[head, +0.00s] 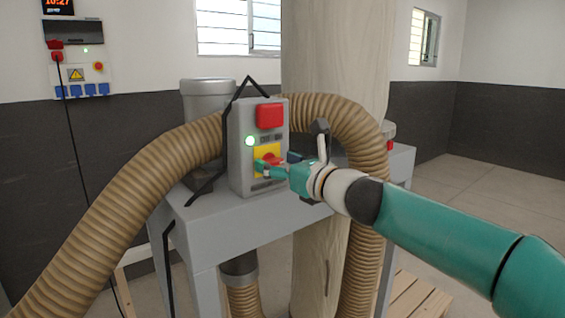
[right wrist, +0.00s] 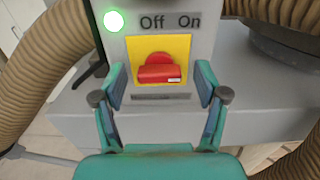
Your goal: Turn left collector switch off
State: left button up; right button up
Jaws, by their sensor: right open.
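The collector's grey control box (head: 240,140) stands on the machine's grey top. A red rotary switch (right wrist: 160,72) sits on a yellow plate (right wrist: 178,46) on its front, under the labels "Off" and "On". The switch handle lies roughly level. A green lamp (head: 250,141) glows at the upper left of the plate; it also shows in the right wrist view (right wrist: 114,21). My right gripper (right wrist: 160,88) is open, its fingers on either side of the switch and close to the box; I cannot tell whether they touch it. My left gripper is out of view.
A large ribbed brown hose (head: 130,190) curves left of the box, and another (head: 350,125) passes behind and right. A red block (head: 270,115) sits above the switch. A wall panel (head: 80,75) hangs at upper left. Open floor (head: 490,180) lies at right.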

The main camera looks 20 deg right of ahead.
jog(key=c, duration=1.2)
jog(key=shift+o, duration=0.2)
jog(key=shift+d, duration=0.1)
jog(key=shift+n, duration=0.4)
jog(key=n+b, duration=0.1)
jog(key=n, duration=0.1)
jog(key=shift+n, duration=0.4)
jog(key=n+b, duration=0.1)
jog(key=n, duration=0.1)
jog(key=n+b, duration=0.1)
jog(key=n, duration=0.2)
jog(key=shift+a+f, duration=0.1)
jog(key=shift+a, duration=0.1)
jog(key=n+b, duration=0.1)
jog(key=n, duration=0.2)
jog(key=n+b, duration=0.1)
jog(key=n, duration=0.2)
jog(key=n+b, duration=0.1)
jog(key=n, duration=0.2)
jog(key=shift+a+f, duration=0.15)
jog(key=shift+f, duration=0.15)
jog(key=shift+n, duration=0.3)
